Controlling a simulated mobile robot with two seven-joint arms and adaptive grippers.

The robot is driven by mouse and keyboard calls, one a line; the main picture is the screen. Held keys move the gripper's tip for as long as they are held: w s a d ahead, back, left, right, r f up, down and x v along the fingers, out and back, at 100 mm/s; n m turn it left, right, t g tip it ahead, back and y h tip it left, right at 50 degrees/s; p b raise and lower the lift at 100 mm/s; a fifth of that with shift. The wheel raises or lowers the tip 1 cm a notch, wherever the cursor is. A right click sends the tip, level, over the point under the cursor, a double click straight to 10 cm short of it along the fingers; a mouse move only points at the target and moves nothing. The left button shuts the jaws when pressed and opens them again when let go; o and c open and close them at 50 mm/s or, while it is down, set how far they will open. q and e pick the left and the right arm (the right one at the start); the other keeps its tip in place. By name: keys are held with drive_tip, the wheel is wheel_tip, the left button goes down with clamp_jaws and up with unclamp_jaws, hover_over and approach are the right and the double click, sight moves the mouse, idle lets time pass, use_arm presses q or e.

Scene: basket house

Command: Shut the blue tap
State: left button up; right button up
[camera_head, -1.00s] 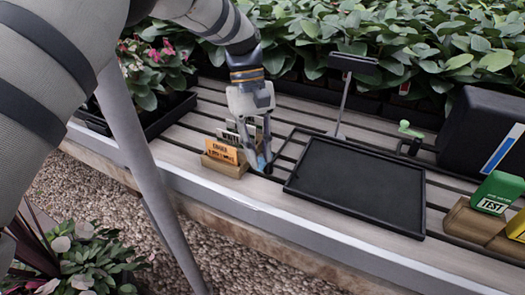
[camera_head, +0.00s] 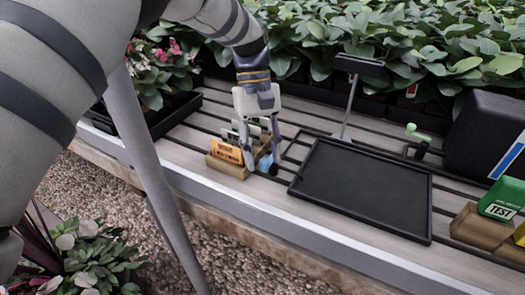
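My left gripper (camera_head: 262,166) points down at the bench, behind the front rail. Its two fingers are apart, with a small blue piece (camera_head: 265,162) showing between them, likely the blue tap's handle. The fingers partly hide it, and I cannot tell whether either finger touches it. The rest of the tap is hidden. My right gripper is not in view.
A wooden block with an orange card (camera_head: 226,151) stands just left of the gripper. A green-handled tap (camera_head: 416,134) and a green TEST box (camera_head: 500,197) stand farther right.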

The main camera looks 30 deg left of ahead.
use_arm(q)
drive_tip(key=v, duration=1.2)
drive_tip(key=shift+d, duration=0.1)
